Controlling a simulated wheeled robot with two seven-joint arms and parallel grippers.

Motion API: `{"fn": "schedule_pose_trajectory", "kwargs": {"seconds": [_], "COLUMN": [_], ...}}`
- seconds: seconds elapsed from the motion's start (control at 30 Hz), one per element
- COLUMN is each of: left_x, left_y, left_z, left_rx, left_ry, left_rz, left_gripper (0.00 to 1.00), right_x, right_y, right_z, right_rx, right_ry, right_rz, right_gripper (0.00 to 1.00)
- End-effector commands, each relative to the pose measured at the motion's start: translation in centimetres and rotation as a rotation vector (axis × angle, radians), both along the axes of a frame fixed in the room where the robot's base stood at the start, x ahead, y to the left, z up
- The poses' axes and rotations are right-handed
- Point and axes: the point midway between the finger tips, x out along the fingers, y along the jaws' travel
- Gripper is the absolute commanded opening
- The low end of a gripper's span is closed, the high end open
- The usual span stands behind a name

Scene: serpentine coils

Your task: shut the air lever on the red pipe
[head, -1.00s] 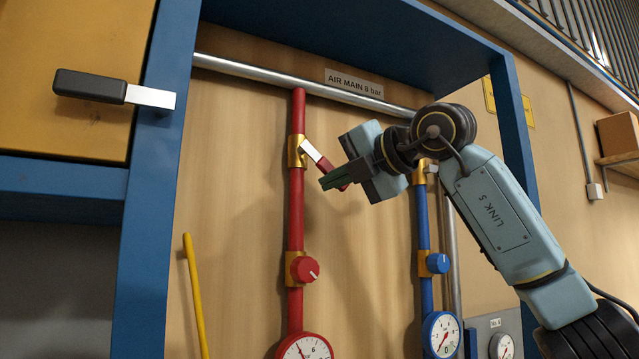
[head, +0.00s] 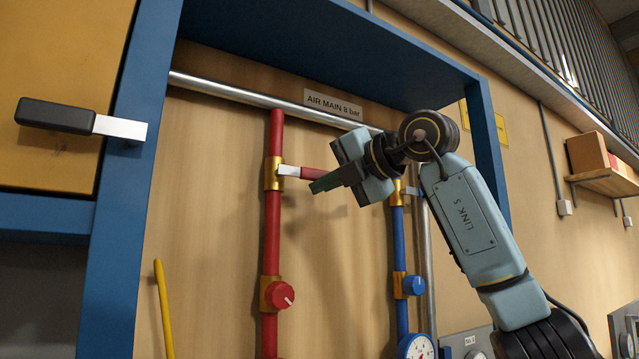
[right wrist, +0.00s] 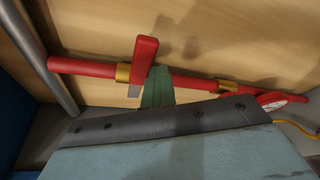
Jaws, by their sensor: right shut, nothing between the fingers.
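The red pipe (head: 273,220) runs down the wooden panel. Its air lever (head: 312,173) has a bare metal root at the brass valve body (head: 273,174) and a red handle. The lever stands out to the right, roughly square across the pipe. My right gripper (head: 320,186) is shut and empty, its green fingers just under the handle's outer part, which they and the gripper partly hide. In the right wrist view the closed fingers (right wrist: 157,88) lie right beside the red handle (right wrist: 145,57); I cannot tell whether they touch. My left gripper is not in view.
A blue pipe (head: 399,240) with a blue knob (head: 413,285) stands right of the red pipe, behind my arm. A red knob (head: 279,294) sits lower on the red pipe. A blue frame (head: 135,200) and a black-handled lever (head: 60,117) are at left. A yellow rod (head: 164,310) stands lower left.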

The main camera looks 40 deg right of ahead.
Motion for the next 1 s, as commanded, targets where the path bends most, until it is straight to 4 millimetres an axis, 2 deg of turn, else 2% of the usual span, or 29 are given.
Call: {"fn": "schedule_pose_trajectory", "kwargs": {"seconds": [0.03,0.2,0.67,0.77,1.0], "left_x": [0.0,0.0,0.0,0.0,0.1], "left_y": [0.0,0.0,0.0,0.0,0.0], "left_z": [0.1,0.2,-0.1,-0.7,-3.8], "left_rx": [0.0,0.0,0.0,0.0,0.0], "left_ry": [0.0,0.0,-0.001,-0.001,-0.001], "left_rz": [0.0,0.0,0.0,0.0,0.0], "left_gripper": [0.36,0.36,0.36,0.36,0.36], "right_x": [-0.2,-0.3,-0.4,-0.3,0.3], "right_y": [-0.3,-0.4,-0.5,-0.3,0.6], "right_z": [0.5,0.8,0.7,-0.1,-4.4], "right_rx": [0.006,0.008,0.01,0.009,0.002], "right_ry": [-0.014,-0.019,-0.025,-0.023,-0.004], "right_rz": [-0.005,-0.006,-0.008,-0.005,0.011], "right_gripper": [0.0,0.0,0.0,0.0,0.0]}}
